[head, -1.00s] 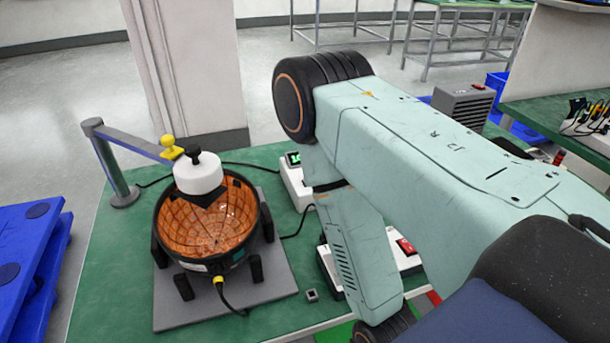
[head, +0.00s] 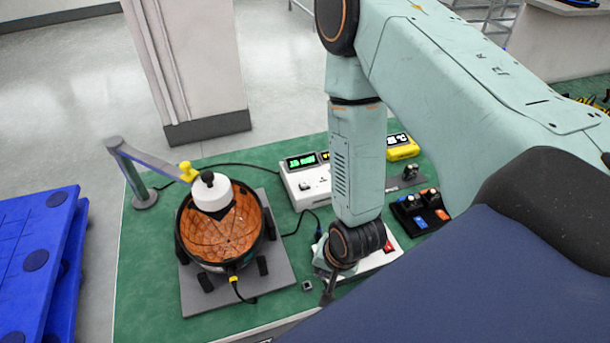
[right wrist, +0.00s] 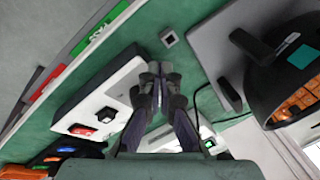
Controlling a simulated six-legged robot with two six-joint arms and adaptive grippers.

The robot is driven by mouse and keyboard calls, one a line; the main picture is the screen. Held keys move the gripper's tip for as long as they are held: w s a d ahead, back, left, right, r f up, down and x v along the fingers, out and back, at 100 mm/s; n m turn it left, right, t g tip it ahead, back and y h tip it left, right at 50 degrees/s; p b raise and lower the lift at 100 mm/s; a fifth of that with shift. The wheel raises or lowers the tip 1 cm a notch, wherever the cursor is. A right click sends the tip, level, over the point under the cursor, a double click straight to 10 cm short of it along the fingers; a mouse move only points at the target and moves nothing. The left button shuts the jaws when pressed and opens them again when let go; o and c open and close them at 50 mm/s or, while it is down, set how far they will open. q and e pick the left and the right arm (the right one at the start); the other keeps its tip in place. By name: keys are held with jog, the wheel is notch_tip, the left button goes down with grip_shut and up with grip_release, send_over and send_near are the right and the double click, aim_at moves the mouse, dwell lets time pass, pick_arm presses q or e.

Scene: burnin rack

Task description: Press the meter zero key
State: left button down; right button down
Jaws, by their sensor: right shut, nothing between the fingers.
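I cannot tell which of these is the zero key. My right gripper (head: 326,298) points down, shut and empty, just right of the grey block. In the right wrist view its fingertips (right wrist: 160,69) lie over the edge of another white box (right wrist: 75,97). My left gripper is out of view.
The other white box has a red switch (head: 388,247), partly behind my right wrist. A black bowl with an orange lining (head: 217,263) stands on a grey plate (head: 190,299) at left. A yellow instrument (head: 403,148) and black switch box (head: 420,212) stand at right.

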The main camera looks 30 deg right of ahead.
jog(key=w+d+r+m+t, duration=0.2)
jog(key=w+m, duration=0.2)
jog(key=w, duration=0.3)
jog(key=w+d+r+m+t, duration=0.1)
jog(key=w+d+r+m, duration=0.15)
jog(key=w+m, duration=0.35)
notch_tip(320, 180, up, 7)
jog(key=m+t+h, duration=0.1)
jog(key=m+t, duration=0.2)
jog(key=m, duration=0.4)
send_over(306, 185)
jog(key=shift+r, duration=0.1)
jog(key=shift+s, duration=0.1)
notch_tip(306, 185, down, 8)
jog(key=b, duration=0.5)
jog(key=shift+a+r+b, duration=0.1)
jog(key=shift+r+b, duration=0.05)
jog(key=shift+b, duration=0.25)
jog(key=shift+f+b, duration=0.6)
jog(key=shift+b, duration=0.05)
